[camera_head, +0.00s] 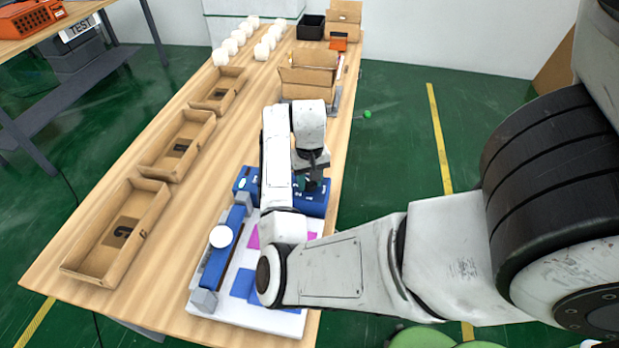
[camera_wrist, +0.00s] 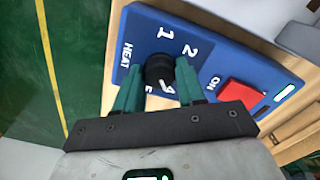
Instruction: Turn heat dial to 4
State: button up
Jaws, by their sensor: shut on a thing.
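The blue control panel (camera_wrist: 205,47) fills the upper middle of the wrist view, with white "HEAT" lettering and the numbers 1 and 2 readable. The black heat dial (camera_wrist: 158,67) is on it, with white marks at its lower edge. I cannot tell for sure which number its pointer faces. My gripper (camera_wrist: 160,88) has its teal fingers shut on the dial, one on each side. The numbers below the dial are partly hidden. In the head view the panel shows as a blue box (camera_head: 316,203), with my gripper (camera_head: 309,183) over it; the dial is hidden there.
A red switch (camera_wrist: 243,94) marked ON sits right of the dial. A white board (camera_head: 245,312) with a blue rail (camera_head: 228,245) lies in front of the panel. Open cardboard trays (camera_head: 150,200) line the table's left side; white rolls (camera_head: 221,57) stand at the back.

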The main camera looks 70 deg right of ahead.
aim_at(309, 182)
jog(key=o, duration=1.1)
jog(key=shift+c, duration=0.2)
jog(key=shift+r, duration=0.1)
notch_tip(309, 182, up, 11)
jog(key=p, duration=0.1)
jog(key=shift+f, duration=0.2)
